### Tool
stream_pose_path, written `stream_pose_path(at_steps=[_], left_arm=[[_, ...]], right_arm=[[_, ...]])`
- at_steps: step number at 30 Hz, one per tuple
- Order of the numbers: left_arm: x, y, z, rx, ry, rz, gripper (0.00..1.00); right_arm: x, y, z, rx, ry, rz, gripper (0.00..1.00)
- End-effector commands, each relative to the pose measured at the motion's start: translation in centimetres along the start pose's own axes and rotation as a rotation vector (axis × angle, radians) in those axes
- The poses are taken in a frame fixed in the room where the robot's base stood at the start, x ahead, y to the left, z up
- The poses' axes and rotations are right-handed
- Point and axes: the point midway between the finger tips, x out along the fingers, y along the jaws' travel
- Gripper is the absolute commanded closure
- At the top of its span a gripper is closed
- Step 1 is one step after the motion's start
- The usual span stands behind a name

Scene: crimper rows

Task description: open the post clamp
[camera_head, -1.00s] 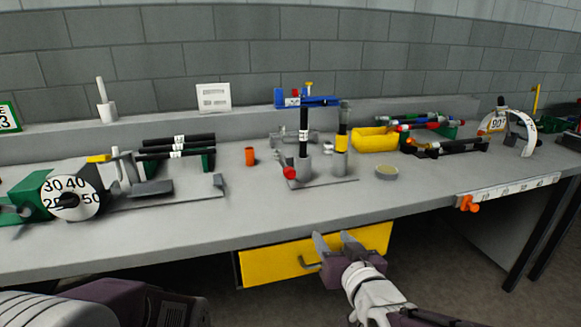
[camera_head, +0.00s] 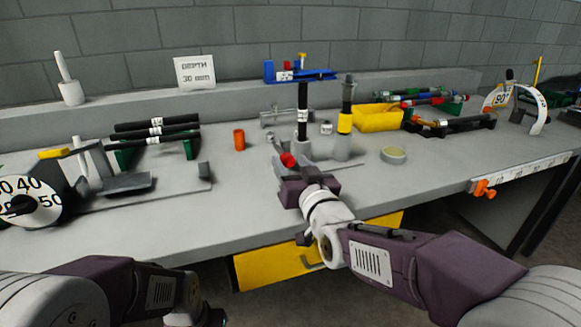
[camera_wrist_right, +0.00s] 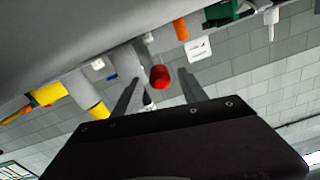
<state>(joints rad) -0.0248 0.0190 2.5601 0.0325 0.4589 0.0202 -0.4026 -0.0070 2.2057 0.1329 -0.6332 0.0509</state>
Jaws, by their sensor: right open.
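The post clamp is a grey block (camera_head: 303,148) at the foot of a black upright post (camera_head: 302,112), with a red knob (camera_head: 288,160) on its front left. My right gripper (camera_head: 302,168) is open over the bench front, just short of the clamp, and partly covers its lower part. In the right wrist view the red knob (camera_wrist_right: 160,77) shows between the two open fingers (camera_wrist_right: 158,80), with a gap on each side. I cannot tell how far ahead of the fingertips it is. My left arm shows at the bottom left, its fingers out of view.
A second post with a yellow band (camera_head: 345,122) stands close on the right. An orange cup (camera_head: 239,139) stands left, a round dish (camera_head: 394,155) right. A yellow drawer (camera_head: 270,262) is below the bench edge.

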Motion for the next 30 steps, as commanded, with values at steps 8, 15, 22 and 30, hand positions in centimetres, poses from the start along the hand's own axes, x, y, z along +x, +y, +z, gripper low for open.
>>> stream_pose_path(at_steps=[8,15,22,30], left_arm=[[0.10,0.00,0.01,0.000,0.000,0.000,0.46],[0.10,0.00,0.00,0.000,0.000,0.000,0.46],[0.10,0.00,0.00,0.000,0.000,0.000,0.46],[0.11,0.00,0.01,0.000,0.000,0.000,0.46]], right_arm=[[0.66,0.00,-0.02,0.000,-0.001,0.000,0.50],[0.63,0.00,0.00,0.000,-0.001,0.000,1.00],[0.62,-0.01,0.01,0.000,-0.001,0.000,1.00],[0.62,-0.01,0.03,0.000,-0.002,0.000,1.00]])
